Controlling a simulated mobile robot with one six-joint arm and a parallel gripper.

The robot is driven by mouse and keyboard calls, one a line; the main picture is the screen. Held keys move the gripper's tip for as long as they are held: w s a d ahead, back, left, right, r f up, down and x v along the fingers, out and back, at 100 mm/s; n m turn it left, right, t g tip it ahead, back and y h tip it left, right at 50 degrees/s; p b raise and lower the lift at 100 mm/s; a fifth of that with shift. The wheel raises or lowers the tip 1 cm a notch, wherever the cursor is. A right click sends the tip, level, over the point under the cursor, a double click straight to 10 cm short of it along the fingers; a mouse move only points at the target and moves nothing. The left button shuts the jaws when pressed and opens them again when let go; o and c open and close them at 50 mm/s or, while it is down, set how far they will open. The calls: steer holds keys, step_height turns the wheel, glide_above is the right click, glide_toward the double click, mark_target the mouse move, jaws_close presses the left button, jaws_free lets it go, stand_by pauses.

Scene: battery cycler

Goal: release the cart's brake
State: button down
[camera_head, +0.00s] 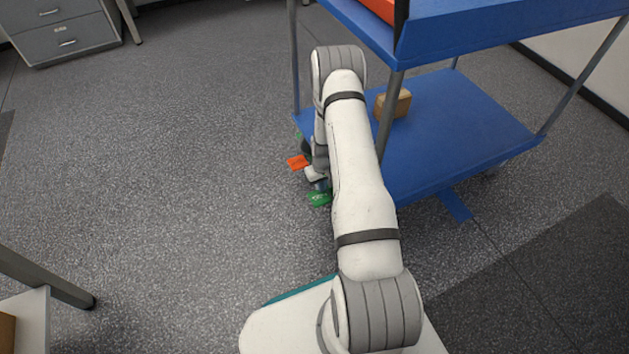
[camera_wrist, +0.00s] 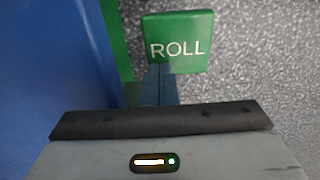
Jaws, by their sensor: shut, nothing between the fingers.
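The blue cart (camera_head: 455,125) stands on the right in the head view. A green pedal (camera_head: 319,199) and an orange pedal (camera_head: 298,162) stick out low at its near left side. In the wrist view the green pedal (camera_wrist: 178,42) reads "ROLL". The orange pedal's lettering is too small to read. My gripper (camera_head: 319,185) is down between the two pedals, close to the green one, partly hidden by my arm. In the wrist view its shut, empty fingers (camera_wrist: 158,80) overlap the green pedal's near left edge. I cannot tell whether they touch it.
The cart's lower shelf carries a small brown box (camera_head: 393,103); a cart post (camera_head: 390,115) rises close beside my arm. A grey drawer cabinet (camera_head: 65,40) stands at the far left. The floor left of the cart is clear.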

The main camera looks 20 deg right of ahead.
steer(key=shift+f+b, duration=0.6)
steer(key=shift+f, duration=0.25)
steer(key=shift+r, duration=0.15)
steer(key=shift+r+p, duration=2.2)
steer(key=shift+r, duration=1.25)
steer(key=shift+f, duration=0.1)
